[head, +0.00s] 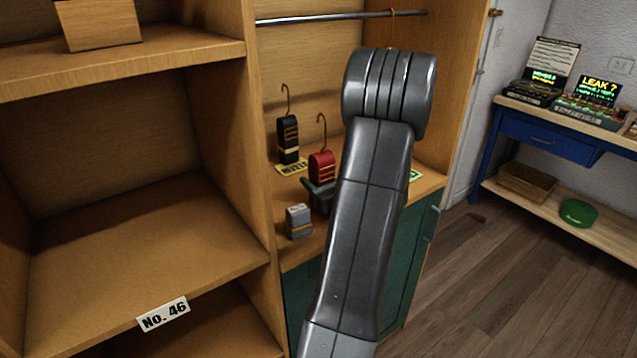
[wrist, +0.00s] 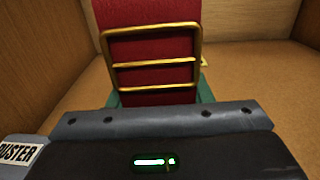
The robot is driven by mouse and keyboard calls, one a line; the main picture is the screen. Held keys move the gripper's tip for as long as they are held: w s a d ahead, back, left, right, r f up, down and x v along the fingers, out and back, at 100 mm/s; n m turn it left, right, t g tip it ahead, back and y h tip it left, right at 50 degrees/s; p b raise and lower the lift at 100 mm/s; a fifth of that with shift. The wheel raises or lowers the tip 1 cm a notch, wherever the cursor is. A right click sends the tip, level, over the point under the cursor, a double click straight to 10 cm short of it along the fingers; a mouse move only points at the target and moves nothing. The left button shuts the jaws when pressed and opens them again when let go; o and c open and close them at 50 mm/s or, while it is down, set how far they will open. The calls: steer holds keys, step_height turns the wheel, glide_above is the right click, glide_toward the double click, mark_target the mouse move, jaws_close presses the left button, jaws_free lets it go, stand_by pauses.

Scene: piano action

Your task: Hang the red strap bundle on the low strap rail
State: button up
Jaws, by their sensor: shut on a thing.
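The red strap bundle (head: 321,168) has a brass buckle and a hook on top. It is upright over the shelf in the cabinet's right bay, in the head view. My gripper (head: 319,190) is at its lower part, mostly behind my arm. In the wrist view the red bundle (wrist: 150,45) stands just beyond my gripper (wrist: 160,110), which is shut on it; the fingertips are hardly visible. Whether the bundle touches the shelf cannot be told.
A black strap bundle (head: 287,138) with a hook stands left of the red one, by a yellow label (head: 291,167). A small grey block (head: 298,221) sits at the shelf front. A wooden divider (head: 258,120) bounds the bay on the left. Open floor (head: 490,280) lies right.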

step_height(320, 180, up, 10)
steer(key=shift+f+p, duration=0.2)
steer(key=shift+p, duration=0.2)
step_height(320, 180, up, 15)
steer(key=s+p, duration=0.1)
steer(key=p, duration=0.9)
steer(key=w+a+f+b, duration=0.1)
steer(key=w+a+f, duration=0.2)
steer(key=w+a, duration=0.2)
steer(key=shift+w+f+b, duration=0.15)
steer(key=shift+w+b, duration=0.15)
steer(key=shift+w, duration=0.4)
steer(key=o, duration=1.2)
steer(key=b, duration=0.3)
glide_above(322, 152)
steer(key=v, duration=0.4)
steer(key=shift+s+a, duration=0.1)
steer(key=shift+s, duration=0.2)
